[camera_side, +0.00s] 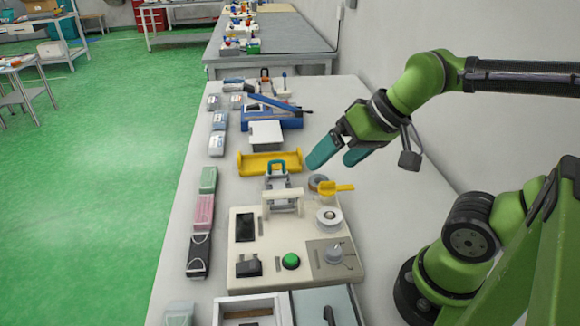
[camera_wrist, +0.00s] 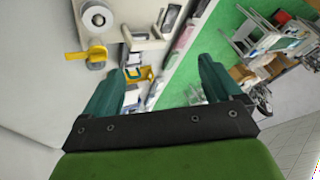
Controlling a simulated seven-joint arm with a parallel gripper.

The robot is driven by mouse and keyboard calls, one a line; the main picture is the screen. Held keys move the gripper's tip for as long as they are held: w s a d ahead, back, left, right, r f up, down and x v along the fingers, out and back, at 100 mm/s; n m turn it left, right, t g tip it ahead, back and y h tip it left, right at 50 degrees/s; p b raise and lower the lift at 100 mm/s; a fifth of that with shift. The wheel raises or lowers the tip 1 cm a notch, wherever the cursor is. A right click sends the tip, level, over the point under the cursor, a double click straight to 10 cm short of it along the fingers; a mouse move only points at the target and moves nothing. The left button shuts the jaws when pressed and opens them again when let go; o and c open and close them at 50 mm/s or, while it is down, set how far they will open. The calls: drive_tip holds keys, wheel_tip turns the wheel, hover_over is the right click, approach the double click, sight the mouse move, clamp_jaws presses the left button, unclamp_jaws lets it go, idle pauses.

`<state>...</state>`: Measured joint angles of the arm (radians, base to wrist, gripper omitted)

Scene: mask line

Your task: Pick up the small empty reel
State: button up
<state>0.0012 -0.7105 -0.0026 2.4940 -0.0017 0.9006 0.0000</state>
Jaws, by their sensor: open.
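My gripper (camera_side: 336,158) is open and empty, with its teal fingers spread above the right side of the table. Its fingers also show in the wrist view (camera_wrist: 160,78), with nothing between them. A small round grey reel-like piece (camera_side: 316,181) lies below the fingers in the side view, beside a yellow handle (camera_side: 338,188) that partly covers it. The handle shows at upper left in the wrist view (camera_wrist: 82,54). A white roll or reel (camera_side: 328,217) sits on the cream machine, and at upper left in the wrist view (camera_wrist: 97,17). I cannot tell surely which is the empty reel.
The cream machine (camera_side: 247,273) has a green button and a dial. A yellow tray (camera_side: 268,168) and a blue device (camera_side: 272,123) stand behind it. Several packs, including a pink one (camera_side: 201,212), line the left edge.

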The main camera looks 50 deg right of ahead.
wheel_tip(320, 180, down, 3)
drive_tip(key=w+d+g+h, duration=0.1)
drive_tip(key=w+d+g, duration=0.2)
drive_tip(key=g, duration=0.1)
drive_tip(key=m+g+h, duration=0.1)
drive_tip(key=m+g, duration=0.1)
drive_tip(key=g, duration=0.1)
hover_over(330, 213)
drive_tip(key=f, duration=0.7)
drive_tip(key=s+f, duration=0.1)
drive_tip(key=f, duration=0.2)
drive_tip(key=shift+a+f, duration=0.1)
drive_tip(key=shift+f, duration=0.3)
drive_tip(key=shift+w+f, duration=0.2)
drive_tip(key=shift+f, duration=1.35)
drive_tip(key=shift+w+f, duration=0.2)
drive_tip(key=shift+f, duration=1.3)
drive_tip(key=c, duration=1.1)
wheel_tip(330, 213, up, 15)
drive_tip(key=shift+r, duration=0.1)
